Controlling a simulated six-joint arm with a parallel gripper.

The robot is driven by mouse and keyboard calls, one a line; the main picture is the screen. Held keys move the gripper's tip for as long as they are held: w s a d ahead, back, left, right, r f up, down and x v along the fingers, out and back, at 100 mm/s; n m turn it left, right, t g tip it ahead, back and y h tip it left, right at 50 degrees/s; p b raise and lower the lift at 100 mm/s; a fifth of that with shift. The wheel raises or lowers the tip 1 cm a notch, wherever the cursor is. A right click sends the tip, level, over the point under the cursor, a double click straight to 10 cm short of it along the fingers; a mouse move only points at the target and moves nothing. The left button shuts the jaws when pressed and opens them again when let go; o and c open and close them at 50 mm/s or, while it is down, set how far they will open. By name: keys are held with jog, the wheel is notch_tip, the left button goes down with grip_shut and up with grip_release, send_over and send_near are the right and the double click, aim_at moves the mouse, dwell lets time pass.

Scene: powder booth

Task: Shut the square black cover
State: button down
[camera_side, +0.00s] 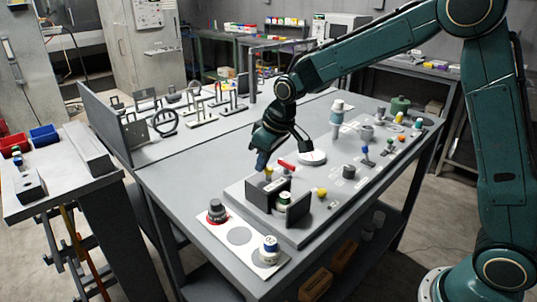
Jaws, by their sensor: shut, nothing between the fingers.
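Two dark upright panels stand near the front of the raised grey panel board (322,222) on the table. The right one (298,208) is square and stands on edge. The left one (258,197) stands behind and to the left of it. I cannot tell for sure which of them is the square black cover; either way it stands up, not flat. A small green-topped part (284,198) shows between them. My gripper (262,167) is shut and empty, pointing down just above and behind the left panel. Its fingertips are small, and whether they touch anything is unclear.
A red lever (286,165) and a round white dial (312,157) are close to my gripper. Several knobs and switches stand farther back on the board. A white plate with a red-ringed knob (217,211) and a blue-white knob (269,248) lies at the front.

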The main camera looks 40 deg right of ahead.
aim_at(275, 187)
jog(key=s, duration=0.6)
jog(key=shift+s+f, duration=0.1)
dwell(0.4)
jog(key=shift+w+a, duration=0.3)
jog(key=shift+w, duration=0.75)
jog(key=shift+w+a, duration=0.25)
jog(key=shift+w, duration=0.8)
jog(key=shift+r, duration=0.5)
jog(key=v, duration=0.9)
jog(key=shift+s+r, duration=0.15)
jog(key=shift+r, duration=0.05)
